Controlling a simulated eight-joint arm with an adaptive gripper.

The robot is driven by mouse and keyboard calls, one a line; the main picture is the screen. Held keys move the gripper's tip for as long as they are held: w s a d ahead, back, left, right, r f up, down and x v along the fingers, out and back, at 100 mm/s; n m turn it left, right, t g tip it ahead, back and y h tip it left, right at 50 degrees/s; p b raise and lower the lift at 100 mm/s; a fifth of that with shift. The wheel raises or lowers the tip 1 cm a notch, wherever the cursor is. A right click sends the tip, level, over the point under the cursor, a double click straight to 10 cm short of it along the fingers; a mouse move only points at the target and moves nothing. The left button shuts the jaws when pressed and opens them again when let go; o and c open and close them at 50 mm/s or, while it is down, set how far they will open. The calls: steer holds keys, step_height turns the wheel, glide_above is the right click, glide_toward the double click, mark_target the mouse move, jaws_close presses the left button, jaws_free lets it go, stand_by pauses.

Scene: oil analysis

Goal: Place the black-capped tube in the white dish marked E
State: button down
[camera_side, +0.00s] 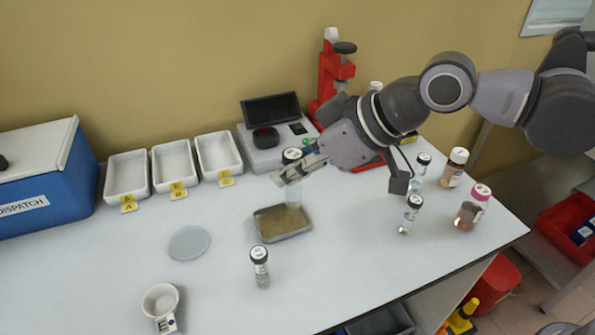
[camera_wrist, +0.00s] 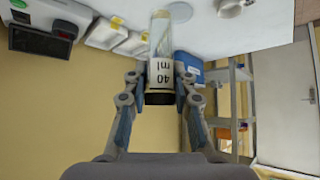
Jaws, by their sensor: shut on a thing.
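My gripper (camera_side: 292,172) is shut on a clear tube (camera_side: 293,192) with a black-rimmed cap, held upright. The tube's lower end appears over or just behind a shallow tan tray (camera_side: 283,222); I cannot tell if it touches. In the wrist view the tube (camera_wrist: 160,38), with "40 ml" on its label, sits between my fingers (camera_wrist: 161,82), black cap nearest the camera. A small round white dish (camera_side: 160,299) stands at the front left, its tag carrying a mark like a turned E. A similar capped vial (camera_side: 261,268) stands alone at the front middle.
White trays (camera_side: 173,168) with yellow tags stand at the back left beside a blue dispatch box (camera_side: 45,182). A flat grey disc (camera_side: 189,243) lies between tan tray and white dish. Several bottles (camera_side: 472,207) stand at right. A scale (camera_side: 270,140) and red stand (camera_side: 332,75) are behind.

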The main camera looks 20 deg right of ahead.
steer(key=w+a+n+g+y, duration=0.1)
steer(key=w+a+n+g, duration=0.1)
steer(key=a+n, duration=0.35)
steer(key=w+a+n+g+y, duration=0.2)
steer(key=w+a+g, duration=0.1)
steer(key=a, duration=0.6)
glide_above(166, 306)
step_height(166, 306, down, 12)
steer(key=f, duration=0.1)
steer(key=shift+a+f, duration=0.1)
steer(key=shift+f, duration=1.7)
steer(key=c, duration=1.1)
jaws_free()
steer(key=shift+f, duration=0.15)
